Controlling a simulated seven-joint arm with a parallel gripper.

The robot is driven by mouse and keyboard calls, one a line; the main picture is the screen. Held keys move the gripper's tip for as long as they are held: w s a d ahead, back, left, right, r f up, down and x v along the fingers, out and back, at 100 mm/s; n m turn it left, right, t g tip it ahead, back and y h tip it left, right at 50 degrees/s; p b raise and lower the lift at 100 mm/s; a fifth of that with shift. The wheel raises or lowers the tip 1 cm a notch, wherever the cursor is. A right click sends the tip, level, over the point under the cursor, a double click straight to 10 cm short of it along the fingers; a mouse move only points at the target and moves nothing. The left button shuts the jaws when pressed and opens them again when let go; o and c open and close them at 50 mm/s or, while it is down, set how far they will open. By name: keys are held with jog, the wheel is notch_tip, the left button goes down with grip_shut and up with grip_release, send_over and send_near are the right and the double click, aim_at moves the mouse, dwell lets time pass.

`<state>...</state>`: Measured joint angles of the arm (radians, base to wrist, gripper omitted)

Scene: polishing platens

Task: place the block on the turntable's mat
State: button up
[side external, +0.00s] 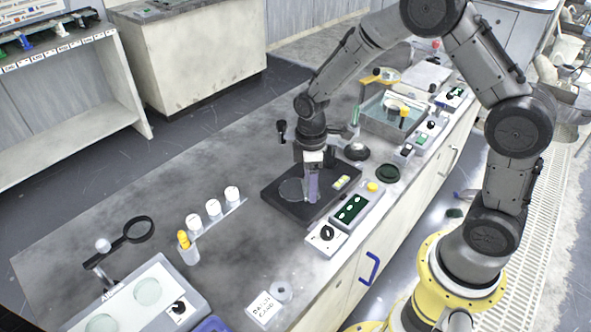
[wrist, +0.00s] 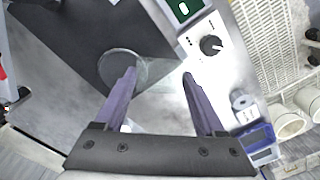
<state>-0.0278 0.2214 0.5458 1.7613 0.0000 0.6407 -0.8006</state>
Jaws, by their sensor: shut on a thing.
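My gripper (side external: 312,198) has purple fingers and points down over a dark flat unit (side external: 284,207) on the bench. In the wrist view the fingers (wrist: 160,76) stand apart with a pale, see-through piece (wrist: 160,72) between their tips; it appears to be the block, shut in the jaws. Its outline is faint, and the fingers hide it in the side view. A round grey disc (side external: 291,188), seemingly the turntable's mat, lies on the dark unit just left of my fingers. In the wrist view the disc (wrist: 115,66) is left of the block and partly overlapped by it.
A control box with a knob (side external: 326,234) and a green-screened panel (side external: 351,210) stand along the front. White-capped bottles (side external: 214,208) and a yellow-topped bottle (side external: 187,248) stand left. Bare bench (side external: 110,205) lies between and behind these.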

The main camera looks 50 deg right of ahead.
jog(key=m, duration=0.2)
jog(key=w+m, duration=0.1)
jog(key=d+m, duration=0.1)
jog(key=m, duration=0.1)
jog(key=shift+w+f+m, duration=0.15)
jog(key=shift+f+m, duration=0.15)
jog(key=shift+f, duration=0.05)
jog(key=m, duration=0.3)
jog(key=shift+w+r+m, duration=0.1)
jog(key=shift+w+m, duration=0.2)
jog(key=shift+m, duration=0.1)
send_near(297, 187)
jog(key=shift+s+f, duration=0.15)
jog(key=shift+f, duration=2.6)
jog(key=shift+f, duration=0.6)
jog(key=o, duration=1.6)
jog(key=shift+c, duration=0.2)
